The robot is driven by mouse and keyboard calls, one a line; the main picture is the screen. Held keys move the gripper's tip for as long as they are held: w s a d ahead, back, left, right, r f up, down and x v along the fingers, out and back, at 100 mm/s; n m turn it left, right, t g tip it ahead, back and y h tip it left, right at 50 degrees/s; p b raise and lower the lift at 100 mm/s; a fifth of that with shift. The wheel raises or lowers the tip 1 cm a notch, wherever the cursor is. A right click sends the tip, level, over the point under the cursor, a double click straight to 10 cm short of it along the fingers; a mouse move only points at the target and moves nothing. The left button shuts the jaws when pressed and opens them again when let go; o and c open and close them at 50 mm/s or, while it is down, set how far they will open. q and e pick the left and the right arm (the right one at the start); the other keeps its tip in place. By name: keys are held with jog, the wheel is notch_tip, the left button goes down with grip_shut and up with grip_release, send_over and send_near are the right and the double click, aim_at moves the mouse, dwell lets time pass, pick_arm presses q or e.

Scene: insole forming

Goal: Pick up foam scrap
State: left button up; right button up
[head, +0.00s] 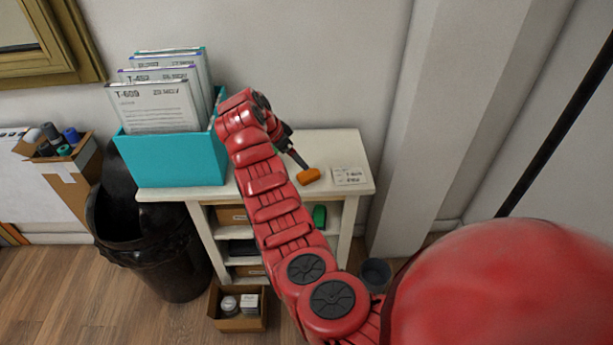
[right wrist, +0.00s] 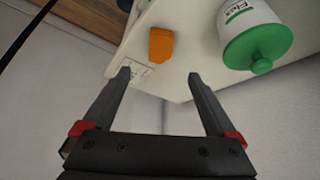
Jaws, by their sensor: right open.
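An orange piece (head: 308,176), which looks like the foam scrap, lies on the white shelf top near its front edge. It also shows in the right wrist view (right wrist: 161,45), beyond my right fingertips and roughly between their lines. My right gripper (right wrist: 159,74) is open, with nothing between its fingers. In the head view my right gripper (head: 297,158) is mostly hidden behind my red arm, with a dark finger close to the orange piece. I cannot tell whether they touch. My left gripper is not in view.
A small printed card (head: 349,176) lies right of the orange piece. A white bottle with a green lid (right wrist: 262,48) stands near it in the wrist view. A teal file box (head: 165,158) fills the shelf's left end. A black bin (head: 165,262) stands left.

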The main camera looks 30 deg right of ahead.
aim_at(309, 173)
jog(key=x, duration=0.4)
jog(key=shift+d+f, duration=0.15)
jog(key=shift+f, duration=0.15)
jog(key=shift+d+f+p, duration=0.2)
jog(key=shift+f+p, duration=0.25)
jog(key=x, duration=0.4)
jog(key=shift+a+f+p, duration=0.1)
jog(key=shift+f+p, duration=0.1)
jog(key=shift+p, duration=0.1)
jog(key=c, duration=1.4)
jog(key=shift+r, duration=0.15)
